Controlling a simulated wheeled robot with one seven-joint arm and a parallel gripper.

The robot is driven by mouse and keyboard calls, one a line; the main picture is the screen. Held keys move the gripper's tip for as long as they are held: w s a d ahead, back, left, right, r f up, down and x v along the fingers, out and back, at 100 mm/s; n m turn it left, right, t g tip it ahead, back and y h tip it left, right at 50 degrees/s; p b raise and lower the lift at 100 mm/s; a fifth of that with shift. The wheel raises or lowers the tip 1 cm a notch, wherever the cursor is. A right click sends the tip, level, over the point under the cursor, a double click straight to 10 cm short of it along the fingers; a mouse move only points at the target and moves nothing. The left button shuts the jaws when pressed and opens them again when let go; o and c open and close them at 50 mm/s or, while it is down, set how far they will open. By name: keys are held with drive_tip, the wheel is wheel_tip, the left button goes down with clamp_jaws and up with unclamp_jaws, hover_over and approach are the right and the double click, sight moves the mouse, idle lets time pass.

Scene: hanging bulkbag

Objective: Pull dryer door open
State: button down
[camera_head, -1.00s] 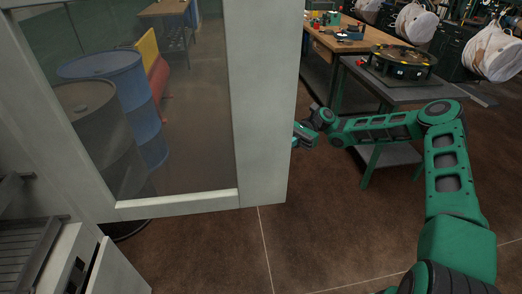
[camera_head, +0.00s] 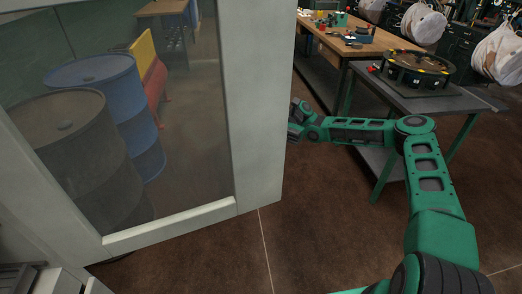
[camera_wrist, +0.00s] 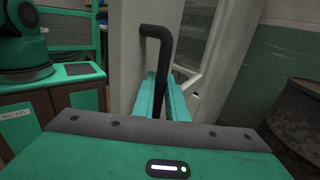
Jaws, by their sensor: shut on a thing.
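The dryer door (camera_head: 257,110) is a pale grey frame around a large clear window, standing open across the left half of the head view. In the wrist view the door (camera_wrist: 126,60) carries a black bar handle (camera_wrist: 157,32) with a bent top. My gripper (camera_wrist: 163,100) has its two teal fingers on either side of the handle's upright bar, shut on it. In the head view my gripper (camera_head: 295,131) is at the door's right edge, its fingertips mostly hidden behind the frame.
Barrels, one blue (camera_head: 120,95) and one dark (camera_head: 85,150), show through the window. A grey table (camera_head: 440,100) with a round device stands right of the door, beside a wooden workbench (camera_head: 365,42). Brown tiled floor (camera_head: 300,230) is clear in front.

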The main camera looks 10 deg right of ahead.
drive_tip(key=shift+w+d, duration=0.15)
drive_tip(key=shift+w, duration=0.35)
drive_tip(key=shift+f, duration=0.1)
drive_tip(key=c, duration=2)
unclamp_jaws()
drive_tip(key=shift+c, duration=0.2)
drive_tip(key=shift+s, duration=0.1)
drive_tip(key=v, duration=1.1)
